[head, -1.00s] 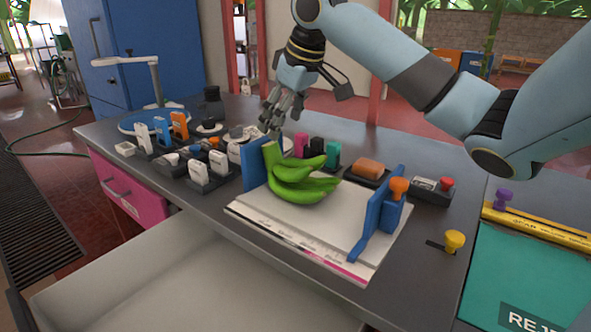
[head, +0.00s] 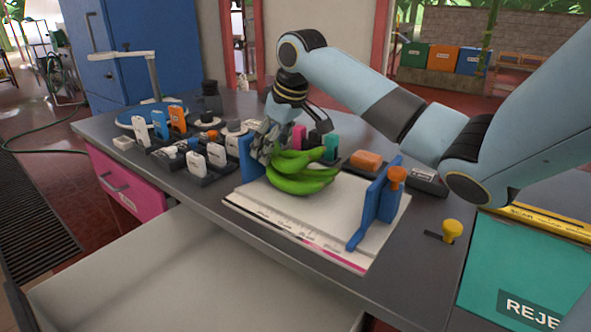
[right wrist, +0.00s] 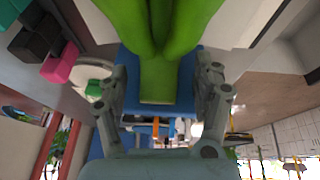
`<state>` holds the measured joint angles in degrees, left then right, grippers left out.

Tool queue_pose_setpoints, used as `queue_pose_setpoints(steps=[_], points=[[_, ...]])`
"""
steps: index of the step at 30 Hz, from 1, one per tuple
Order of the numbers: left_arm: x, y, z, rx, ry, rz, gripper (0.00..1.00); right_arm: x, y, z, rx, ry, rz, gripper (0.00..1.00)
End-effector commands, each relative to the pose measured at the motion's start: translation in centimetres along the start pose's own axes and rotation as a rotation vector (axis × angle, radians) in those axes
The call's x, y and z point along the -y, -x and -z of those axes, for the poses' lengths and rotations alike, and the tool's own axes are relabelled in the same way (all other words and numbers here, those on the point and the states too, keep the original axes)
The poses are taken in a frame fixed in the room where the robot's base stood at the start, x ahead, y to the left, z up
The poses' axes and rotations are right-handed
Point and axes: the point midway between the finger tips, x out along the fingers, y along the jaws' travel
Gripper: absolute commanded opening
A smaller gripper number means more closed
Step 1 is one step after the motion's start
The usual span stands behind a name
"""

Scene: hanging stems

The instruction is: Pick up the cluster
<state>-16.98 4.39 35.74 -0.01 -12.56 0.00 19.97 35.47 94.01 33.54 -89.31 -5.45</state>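The green banana cluster (head: 303,181) lies on a white measuring board (head: 285,214) on the grey worktop, its cut stem end toward the blue upright at the left. My right gripper (head: 266,150) is lowered at that stem end, partly covering it in the head view. In the right wrist view the two fingers of the right gripper (right wrist: 163,78) stand on either side of the cluster's thick green stem (right wrist: 160,82), with a gap showing on both sides. It looks open. My left gripper is not in view.
A blue upright (head: 249,160) stands close to the right gripper, and a blue stop (head: 378,200) with an orange knob is at the board's right. Several small labelled blocks crowd the left worktop. A teal bin (head: 530,270) is at the right, and a pale open drawer (head: 190,275) in front.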

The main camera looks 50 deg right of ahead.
Motion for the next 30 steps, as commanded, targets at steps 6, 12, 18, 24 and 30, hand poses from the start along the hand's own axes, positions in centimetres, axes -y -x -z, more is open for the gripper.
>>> queue_pose_setpoints(steps=[6,12,18,24,30], points=[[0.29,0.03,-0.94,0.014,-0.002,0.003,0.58,-0.01,0.02,-0.02,0.0,0.0,0.0,0.36],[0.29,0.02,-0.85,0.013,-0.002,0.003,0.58,-0.02,0.02,-0.03,0.001,0.0,-0.001,0.09],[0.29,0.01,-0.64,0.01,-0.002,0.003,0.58,-0.03,0.02,-0.04,0.001,0.0,-0.001,0.0],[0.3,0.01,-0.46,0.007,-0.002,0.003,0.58,-0.06,0.08,0.02,0.0,0.001,-0.002,0.0],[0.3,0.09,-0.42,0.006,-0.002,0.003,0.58,-0.15,0.83,0.37,-0.002,0.001,-0.003,0.0]])
